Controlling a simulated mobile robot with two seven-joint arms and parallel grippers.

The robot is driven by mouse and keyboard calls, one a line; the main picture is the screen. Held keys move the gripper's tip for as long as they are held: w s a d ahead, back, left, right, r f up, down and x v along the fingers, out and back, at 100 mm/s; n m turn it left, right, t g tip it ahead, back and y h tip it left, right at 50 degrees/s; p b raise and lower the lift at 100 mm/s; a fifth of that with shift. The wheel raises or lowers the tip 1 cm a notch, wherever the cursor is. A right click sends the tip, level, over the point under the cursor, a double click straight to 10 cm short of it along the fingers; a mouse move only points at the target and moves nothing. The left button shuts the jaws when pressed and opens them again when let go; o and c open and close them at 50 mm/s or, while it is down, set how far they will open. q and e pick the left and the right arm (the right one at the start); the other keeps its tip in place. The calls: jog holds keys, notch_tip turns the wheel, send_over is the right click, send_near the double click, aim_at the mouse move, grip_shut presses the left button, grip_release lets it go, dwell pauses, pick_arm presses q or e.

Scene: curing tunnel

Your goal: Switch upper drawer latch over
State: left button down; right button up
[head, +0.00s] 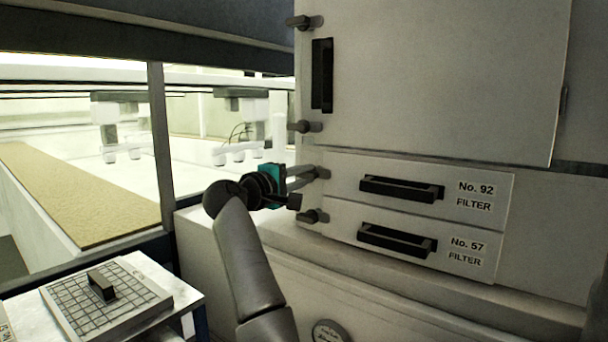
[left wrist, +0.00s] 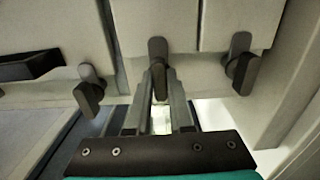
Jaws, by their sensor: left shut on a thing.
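The upper drawer, labelled No. 92 FILTER (head: 412,188), is closed in the cabinet front. Its small dark latch (left wrist: 157,49) is at the drawer's left edge. My left gripper (head: 314,174) reaches it from the left, and in the left wrist view the two fingers (left wrist: 160,84) are shut on the latch's lever. The lever points off the panel edge toward my gripper in that view; its tip is partly hidden between the fingers. In the head view the gripper mostly covers this latch. My right gripper is not in view.
The lower drawer latch (head: 312,216) sits close below, and the door's lower latch (head: 304,127) close above. The lower drawer, No. 57 (head: 397,240), is closed. A small table with a gridded plate (head: 75,303) stands at lower left, beside the tunnel's window frame (head: 158,135).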

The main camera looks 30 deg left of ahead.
pick_arm(q)
jog(key=c, duration=0.8)
grip_release()
jog(key=shift+s+a, duration=0.1)
jog(key=shift+s, duration=0.55)
jog(key=s+a+b, duration=0.1)
jog(key=s+b, duration=0.2)
jog(key=s, duration=1.1)
jog(key=shift+b, duration=0.3)
jog(key=shift+w, duration=0.1)
